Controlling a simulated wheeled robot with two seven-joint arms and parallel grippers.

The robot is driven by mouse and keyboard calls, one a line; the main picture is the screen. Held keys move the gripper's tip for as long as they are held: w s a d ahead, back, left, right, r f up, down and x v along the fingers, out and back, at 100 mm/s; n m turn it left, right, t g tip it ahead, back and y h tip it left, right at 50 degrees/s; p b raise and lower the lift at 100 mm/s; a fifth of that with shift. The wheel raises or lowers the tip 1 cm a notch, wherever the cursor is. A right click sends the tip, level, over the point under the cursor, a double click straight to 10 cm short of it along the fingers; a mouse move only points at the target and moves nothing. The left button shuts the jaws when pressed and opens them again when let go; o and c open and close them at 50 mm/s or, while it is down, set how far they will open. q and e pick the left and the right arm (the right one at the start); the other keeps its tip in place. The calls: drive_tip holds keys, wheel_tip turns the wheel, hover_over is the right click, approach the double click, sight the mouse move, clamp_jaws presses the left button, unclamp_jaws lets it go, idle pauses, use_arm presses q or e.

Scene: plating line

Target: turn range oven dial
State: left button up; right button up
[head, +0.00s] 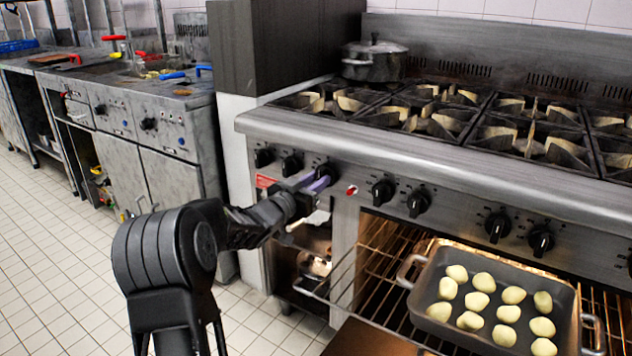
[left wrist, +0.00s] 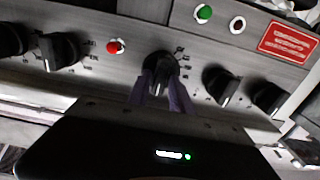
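The range (head: 430,150) has a row of black dials along its steel front. My left gripper (head: 320,181), with purple fingers, is at a dial (head: 328,170) on the left part of this front, beside a red light. In the left wrist view, this dial (left wrist: 160,68) sits between the two fingertips (left wrist: 161,84), one on each side, and they look closed on it. My right gripper is in neither view.
Below the dials, the oven is open, with a tray (head: 418,290) of several pale round pieces on its rack (head: 372,290). A lidded pot (head: 374,62) stands on the back burners. A worn counter unit (head: 150,125) stands at the left, with clear tiled floor before it.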

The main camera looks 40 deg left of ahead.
use_arm(q)
clamp_jaws()
idle(0.4)
